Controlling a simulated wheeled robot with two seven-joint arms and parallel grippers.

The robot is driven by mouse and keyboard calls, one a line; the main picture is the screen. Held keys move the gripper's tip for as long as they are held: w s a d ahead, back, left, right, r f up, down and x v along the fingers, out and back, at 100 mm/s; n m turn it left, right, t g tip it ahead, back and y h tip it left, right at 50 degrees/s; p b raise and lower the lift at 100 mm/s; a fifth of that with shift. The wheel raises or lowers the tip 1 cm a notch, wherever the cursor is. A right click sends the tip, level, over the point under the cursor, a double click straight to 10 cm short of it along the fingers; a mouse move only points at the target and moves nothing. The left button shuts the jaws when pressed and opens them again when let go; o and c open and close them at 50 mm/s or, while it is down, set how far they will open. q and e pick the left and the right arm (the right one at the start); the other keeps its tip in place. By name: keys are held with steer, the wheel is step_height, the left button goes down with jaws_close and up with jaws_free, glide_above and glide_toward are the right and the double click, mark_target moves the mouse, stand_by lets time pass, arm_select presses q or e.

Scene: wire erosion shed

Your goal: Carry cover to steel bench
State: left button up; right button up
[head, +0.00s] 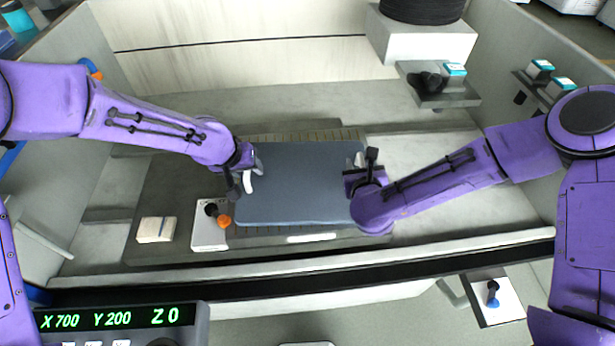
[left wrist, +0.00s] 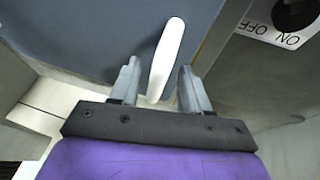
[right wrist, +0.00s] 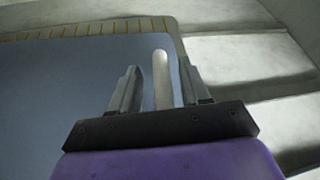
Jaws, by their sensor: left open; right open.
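The cover (head: 296,190) is a flat blue-grey panel lying level in the machine's tank, with a pale handle near each short end. My left gripper (head: 246,182) is at the cover's left end. In the left wrist view its open fingers (left wrist: 157,88) stand either side of the white handle (left wrist: 167,52), apart from it. My right gripper (head: 362,168) is at the right end. In the right wrist view its open fingers (right wrist: 162,88) straddle the other handle (right wrist: 161,66). The cover also fills much of the left wrist view (left wrist: 90,35). I cannot identify the steel bench.
A switch box (head: 208,232) with an orange knob and ON/OFF lettering stands close to the cover's left edge. A pale block (head: 156,229) lies further left. The tank's dark front rim (head: 330,270) runs before me, with a green readout (head: 110,319) at lower left.

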arm_select(q)
steer(key=shift+d, duration=0.2)
arm_select(e)
steer(key=shift+d, duration=0.15)
arm_select(q)
steer(key=shift+r, duration=0.1)
steer(key=c, duration=0.4)
arm_select(e)
steer(key=shift+s, duration=0.1)
steer(key=c, duration=0.4)
arm_select(q)
steer(key=shift+s, duration=0.1)
jaws_close()
arm_select(e)
jaws_close()
arm_select(q)
steer(key=shift+r, duration=0.1)
arm_select(e)
steer(key=shift+r, duration=0.15)
